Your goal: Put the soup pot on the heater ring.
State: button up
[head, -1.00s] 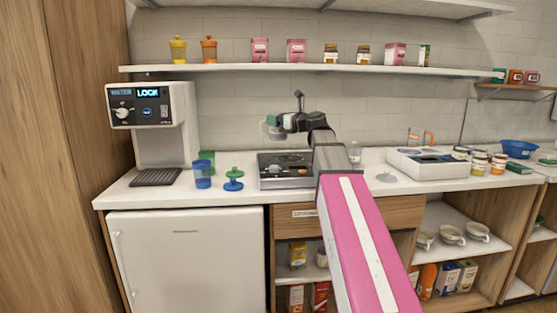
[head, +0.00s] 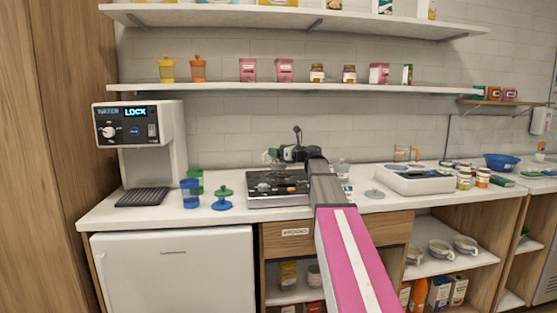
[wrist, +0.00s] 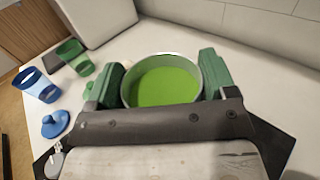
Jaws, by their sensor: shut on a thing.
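The soup pot (wrist: 165,82) shows in the wrist view as a round, pale-rimmed pot full of green soup. My gripper (wrist: 160,88) is shut on it, with a green fingertip at each side. In the head view, my gripper (head: 283,155) is at the back of the dark heater unit (head: 262,202), and the arm hides most of the pot. The heater ring (head: 280,188) is on the unit's top, partly covered by my arm. I cannot tell whether the pot touches anything below. In the wrist view, the gripper body covers most of the unit.
A blue cup (head: 190,194), a green cup (head: 195,178) and a blue-green lidded piece (head: 222,201) stand left of the unit. A water dispenser (head: 140,145) is farther left.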

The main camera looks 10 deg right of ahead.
jog(key=shift+f, duration=1.7)
jog(key=o, duration=1.1)
jog(key=shift+f, duration=0.1)
jog(key=shift+s, duration=0.1)
jog(key=v, duration=1.2)
jog(key=shift+r, duration=0.2)
